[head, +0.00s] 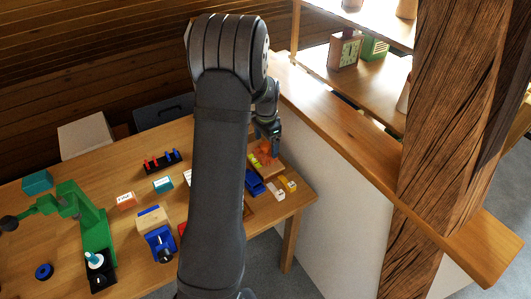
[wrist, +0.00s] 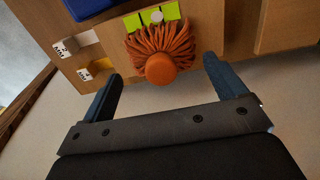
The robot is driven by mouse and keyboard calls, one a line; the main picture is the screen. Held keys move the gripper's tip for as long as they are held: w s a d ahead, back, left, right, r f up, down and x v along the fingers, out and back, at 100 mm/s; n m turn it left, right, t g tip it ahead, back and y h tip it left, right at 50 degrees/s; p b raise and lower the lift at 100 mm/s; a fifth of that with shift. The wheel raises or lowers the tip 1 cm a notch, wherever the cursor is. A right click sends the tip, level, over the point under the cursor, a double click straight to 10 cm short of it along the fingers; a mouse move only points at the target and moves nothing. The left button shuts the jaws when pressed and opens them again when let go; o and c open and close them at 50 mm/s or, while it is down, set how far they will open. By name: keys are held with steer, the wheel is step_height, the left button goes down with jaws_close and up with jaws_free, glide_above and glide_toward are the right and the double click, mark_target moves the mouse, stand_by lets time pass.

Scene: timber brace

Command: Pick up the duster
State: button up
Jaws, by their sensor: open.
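The duster, an orange mop-like head with a round orange knob, shows in the wrist view (wrist: 163,55) on a wooden surface. In the head view its orange strands (head: 266,152) show at the table's back right, partly behind my gripper. My gripper (wrist: 163,86) is open, with one blue finger to each side of the duster's knob and the duster ahead of the fingertips. No contact between fingers and duster shows. In the head view my gripper (head: 271,138) hangs just above the duster; its fingertips are hard to make out there.
Lime-green pieces (wrist: 135,20) lie against the duster's far side. A blue object (head: 254,182), a white block (head: 276,192) and a yellow block (head: 289,184) sit nearby at the front. A pale half wall with a wooden ledge (head: 345,125) rises right of the table.

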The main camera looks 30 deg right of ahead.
mark_target(266, 144)
step_height(266, 144, down, 4)
steer(key=shift+w+f, duration=0.1)
steer(key=shift+c, duration=0.4)
steer(key=c, duration=1)
steer(key=shift+r, duration=0.2)
